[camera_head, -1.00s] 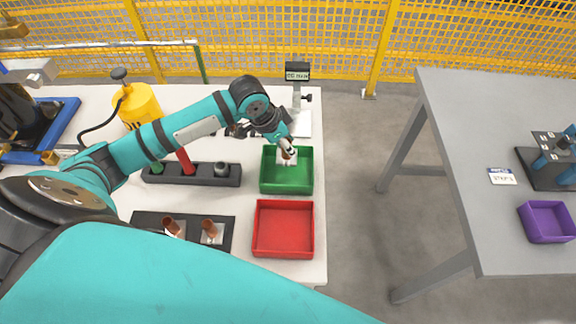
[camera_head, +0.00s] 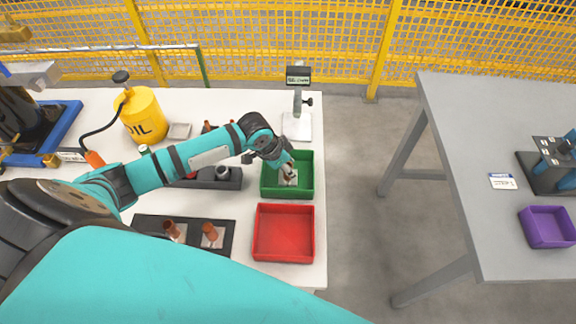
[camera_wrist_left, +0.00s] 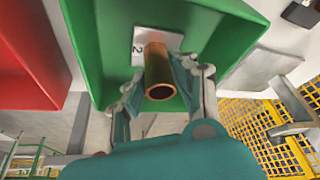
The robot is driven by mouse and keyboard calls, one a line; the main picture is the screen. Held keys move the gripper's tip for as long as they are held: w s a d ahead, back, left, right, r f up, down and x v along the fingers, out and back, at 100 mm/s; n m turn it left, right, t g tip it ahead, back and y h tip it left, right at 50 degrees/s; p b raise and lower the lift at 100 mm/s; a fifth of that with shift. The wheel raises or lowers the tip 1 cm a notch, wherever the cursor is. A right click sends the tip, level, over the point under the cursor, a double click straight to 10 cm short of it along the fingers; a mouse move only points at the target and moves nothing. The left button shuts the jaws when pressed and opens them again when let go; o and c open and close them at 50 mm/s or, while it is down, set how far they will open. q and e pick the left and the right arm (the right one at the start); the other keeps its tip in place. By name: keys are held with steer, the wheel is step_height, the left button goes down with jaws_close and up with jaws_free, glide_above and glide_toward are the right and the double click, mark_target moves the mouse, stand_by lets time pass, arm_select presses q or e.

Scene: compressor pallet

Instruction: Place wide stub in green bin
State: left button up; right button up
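The wide stub is a copper tube (camera_wrist_left: 159,75) on a white plate marked 2 (camera_wrist_left: 148,42). It is inside the green bin (camera_wrist_left: 90,45), with its open end facing the left wrist camera. In the head view the green bin (camera_head: 308,172) stands near the table's right edge, and the white plate (camera_head: 289,179) shows low inside it. My left gripper (camera_head: 286,172) reaches down into the bin. In the wrist view its fingers (camera_wrist_left: 157,78) stand on both sides of the tube, with narrow gaps, so it looks open around it. My right gripper is not in view.
A red bin (camera_head: 284,232) sits in front of the green bin. A dark tray (camera_head: 190,246) with two copper stubs is at the left. A scale (camera_head: 297,125) stands behind, with a yellow oil can (camera_head: 144,117) farther left. A grey table (camera_head: 470,190) holds a purple bin (camera_head: 548,226).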

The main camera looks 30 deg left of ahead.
arm_select(q)
steer(key=o, duration=0.4)
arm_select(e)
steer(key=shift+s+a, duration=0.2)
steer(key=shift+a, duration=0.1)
arm_select(q)
steer(key=shift+r, duration=0.25)
steer(key=shift+v, duration=6)
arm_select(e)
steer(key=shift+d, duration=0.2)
arm_select(q)
steer(key=shift+d+f, duration=0.1)
steer(key=shift+d, duration=0.05)
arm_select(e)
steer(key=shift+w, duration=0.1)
